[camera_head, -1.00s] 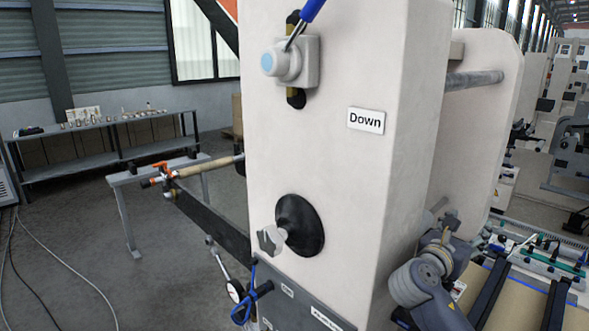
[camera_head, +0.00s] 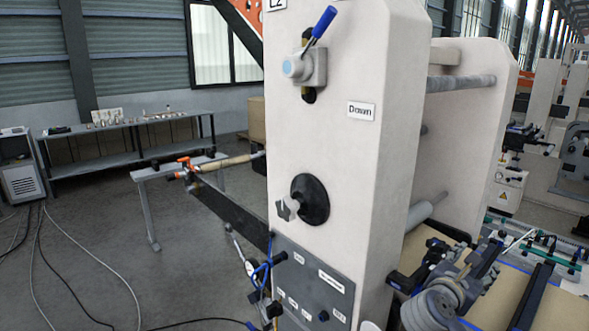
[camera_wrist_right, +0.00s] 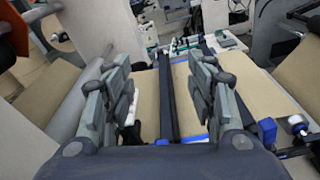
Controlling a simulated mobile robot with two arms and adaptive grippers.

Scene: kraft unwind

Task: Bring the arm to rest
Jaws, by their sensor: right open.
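My right arm comes in at the bottom right of the head view. Its gripper (camera_head: 462,266) is open and empty, beside the pale machine column (camera_head: 335,130) and above the brown kraft web. In the right wrist view the two fingers of the right gripper (camera_wrist_right: 162,85) stand wide apart with nothing between them. Beyond them lie a dark bar (camera_wrist_right: 168,100) and the kraft web (camera_wrist_right: 147,95). My left gripper is not in view.
The column carries a blue-handled lever (camera_head: 318,28), a "Down" label (camera_head: 361,111) and a star knob (camera_head: 287,209). Metal rollers (camera_head: 462,83) run behind it. A workbench (camera_head: 130,137) stands at the far left. Cables (camera_head: 75,255) lie on the open floor.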

